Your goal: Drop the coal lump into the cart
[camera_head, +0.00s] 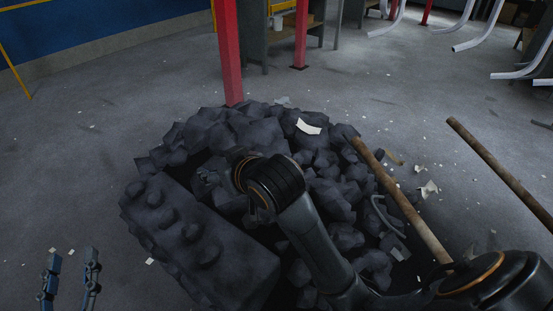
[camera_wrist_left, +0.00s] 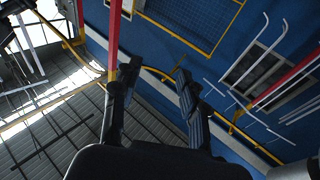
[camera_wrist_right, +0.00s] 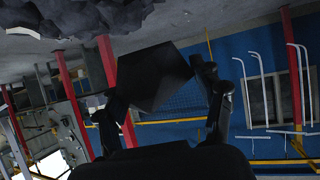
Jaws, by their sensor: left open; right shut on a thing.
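My right gripper (camera_head: 222,178) is above the dark coal pile, and its fingers are hard to make out against it. In the right wrist view, the right gripper (camera_wrist_right: 165,92) is shut on a dark, angular coal lump (camera_wrist_right: 155,75). My left gripper (camera_head: 70,270) is open and empty at the lower left, over the floor. It also shows open in the left wrist view (camera_wrist_left: 155,90). No cart is clearly recognisable. A large dark block with rounded bumps (camera_head: 215,250) stands at the left of the pile; I cannot tell whether it is part of a cart.
A heap of coal (camera_head: 325,185) fills the middle. Two brown poles (camera_head: 405,205) (camera_head: 495,165) slant at the right. A red post (camera_head: 229,50) rises behind the heap. Scraps of paper (camera_head: 309,127) lie about. Bare grey floor (camera_head: 90,160) is free on the left.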

